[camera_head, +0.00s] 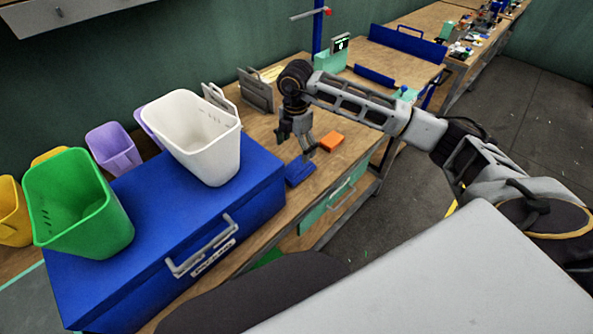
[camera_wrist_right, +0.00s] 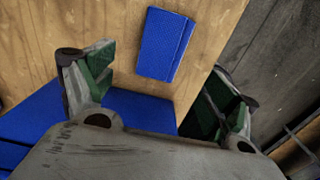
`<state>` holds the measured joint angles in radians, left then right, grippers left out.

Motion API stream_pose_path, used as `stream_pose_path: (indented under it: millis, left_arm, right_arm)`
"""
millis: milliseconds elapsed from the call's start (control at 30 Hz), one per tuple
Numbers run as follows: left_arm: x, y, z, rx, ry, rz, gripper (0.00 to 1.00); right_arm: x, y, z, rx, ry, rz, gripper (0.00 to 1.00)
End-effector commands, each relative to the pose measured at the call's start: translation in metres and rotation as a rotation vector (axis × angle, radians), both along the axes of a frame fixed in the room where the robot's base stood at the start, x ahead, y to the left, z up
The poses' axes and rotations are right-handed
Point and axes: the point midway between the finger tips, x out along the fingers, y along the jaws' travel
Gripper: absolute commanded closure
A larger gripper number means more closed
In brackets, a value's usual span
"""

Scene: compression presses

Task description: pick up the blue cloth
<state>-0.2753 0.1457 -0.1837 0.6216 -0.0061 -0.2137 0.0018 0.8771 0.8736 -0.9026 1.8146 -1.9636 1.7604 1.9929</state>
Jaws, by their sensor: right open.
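The blue cloth (camera_head: 299,173) is a small, flat, folded rectangle on the wooden table, close to the right side of the blue box. In the right wrist view the cloth (camera_wrist_right: 164,45) lies ahead of the fingers and between their lines, with bare wood around it. My right gripper (camera_head: 297,144) hangs above the table, just over the cloth in the head view. Its green-padded fingers (camera_wrist_right: 157,82) are spread wide with nothing between them. The gripper and cloth look apart. My left gripper is not in view.
A large blue box (camera_head: 143,238) with a handle stands left of the cloth, carrying a white bin (camera_head: 219,160) and a green bin (camera_head: 105,233). An orange block (camera_head: 331,141) lies right of the gripper. Grey metal holders (camera_head: 257,92) stand behind. The table edge is close to the cloth.

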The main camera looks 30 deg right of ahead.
Motion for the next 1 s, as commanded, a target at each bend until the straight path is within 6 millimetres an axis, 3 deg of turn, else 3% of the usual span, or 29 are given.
stream_pose_path:
  millis: [333, 1000]
  left_arm:
    - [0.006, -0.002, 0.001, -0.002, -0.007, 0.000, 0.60]
    - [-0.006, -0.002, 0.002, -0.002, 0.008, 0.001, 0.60]
  right_arm:
    - [0.000, 0.000, -0.042, 0.000, 0.000, 0.000, 0.12]
    - [-0.001, -0.001, -0.059, 0.001, 0.001, 0.000, 0.12]
